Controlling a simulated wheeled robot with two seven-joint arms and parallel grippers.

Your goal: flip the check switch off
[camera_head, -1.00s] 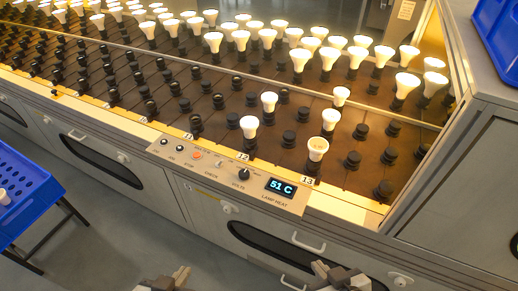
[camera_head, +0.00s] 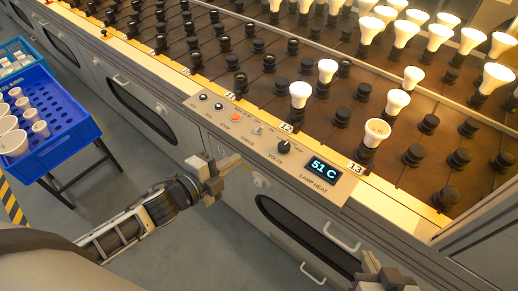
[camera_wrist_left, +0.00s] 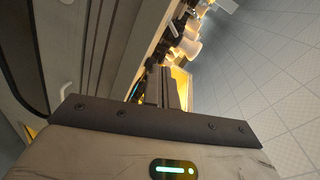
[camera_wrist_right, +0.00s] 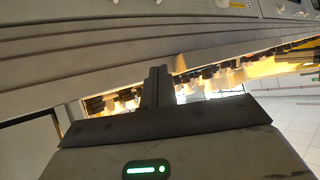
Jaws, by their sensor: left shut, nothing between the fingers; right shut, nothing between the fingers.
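The check switch (camera_head: 257,129) is a small pale toggle on the sloped control panel (camera_head: 228,120), above the CHECK label and between the orange stop button (camera_head: 235,117) and the black volts knob (camera_head: 284,146). Its exact tilt is too small to tell. My left gripper (camera_head: 222,166) is shut and empty, in front of the bench and below the panel, apart from the switch. Its shut fingers show in the left wrist view (camera_wrist_left: 172,88). My right gripper (camera_head: 372,268) is shut and empty at the bottom right, below the panel. Its fingers show in the right wrist view (camera_wrist_right: 158,85).
A lamp heat display (camera_head: 323,170) reads 51 C. Several lit bulbs (camera_head: 327,70) and empty black sockets (camera_head: 342,117) fill the rack behind the panel. Drawer handles (camera_head: 342,238) stick out from the bench front.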

